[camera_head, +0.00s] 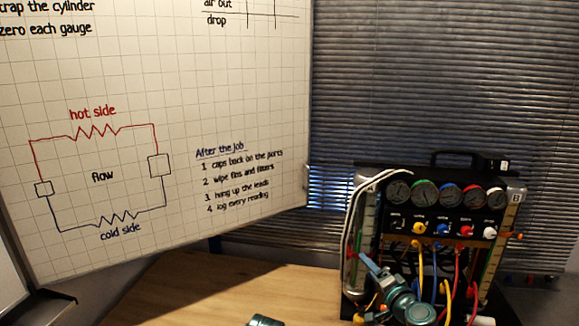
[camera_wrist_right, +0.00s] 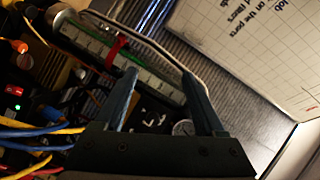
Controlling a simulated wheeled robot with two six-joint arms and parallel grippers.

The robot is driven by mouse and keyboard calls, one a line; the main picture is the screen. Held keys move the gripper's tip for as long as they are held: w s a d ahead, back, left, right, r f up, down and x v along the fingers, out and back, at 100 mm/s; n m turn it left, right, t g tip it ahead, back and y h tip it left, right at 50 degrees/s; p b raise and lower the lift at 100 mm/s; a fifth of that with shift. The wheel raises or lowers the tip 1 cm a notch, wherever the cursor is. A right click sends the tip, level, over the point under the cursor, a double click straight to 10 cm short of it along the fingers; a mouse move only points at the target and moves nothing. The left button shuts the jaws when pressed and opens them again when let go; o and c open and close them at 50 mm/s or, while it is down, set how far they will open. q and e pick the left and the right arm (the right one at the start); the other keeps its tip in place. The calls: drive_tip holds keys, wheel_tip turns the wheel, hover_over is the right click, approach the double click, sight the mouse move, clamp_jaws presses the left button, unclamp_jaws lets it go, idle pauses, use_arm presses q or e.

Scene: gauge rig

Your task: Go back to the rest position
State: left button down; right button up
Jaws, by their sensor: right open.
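My right gripper (camera_head: 372,268) is in front of the lower left part of the gauge rig (camera_head: 450,172) in the head view. In the right wrist view its two fingers (camera_wrist_right: 160,82) stand apart with nothing held between them. Behind the fingers are the rig's clear sight tube with a red clip (camera_wrist_right: 118,46) and a pale hose (camera_wrist_right: 150,42). I cannot tell whether a finger touches the rig. A small teal part (camera_head: 265,321) shows at the bottom edge of the head view; it may be part of my left arm. My left gripper's fingers are not visible.
The rig has several round gauges (camera_head: 447,194), coloured knobs and hanging yellow, blue and red hoses (camera_head: 458,262) close to my right arm. The wooden table (camera_head: 215,285) is clear left of the rig. A whiteboard (camera_head: 240,100) and blinds (camera_head: 420,80) stand behind.

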drive_tip(key=s+a+f+n+g+y+b, duration=0.1)
drive_tip(key=s+a+f+n+g, duration=0.4)
drive_tip(key=a+f, duration=0.3)
drive_tip(key=s+a+f+n+g+y+b, duration=0.15)
drive_tip(key=s+a+f+n+g, duration=0.35)
drive_tip(key=a, duration=0.6)
drive_tip(key=s+f+n+g+h, duration=0.2)
drive_tip(key=s+f+g+h, duration=0.1)
drive_tip(key=s, duration=0.3)
drive_tip(key=s+d+f+n+g+h, duration=0.1)
drive_tip(key=s+f+n+g+h, duration=0.1)
drive_tip(key=s+f+g+h, duration=0.1)
drive_tip(key=s+f+h, duration=0.1)
drive_tip(key=s+f, duration=0.1)
drive_tip(key=s, duration=0.1)
drive_tip(key=shift+s+d, duration=0.15)
drive_tip(key=shift+s, duration=0.05)
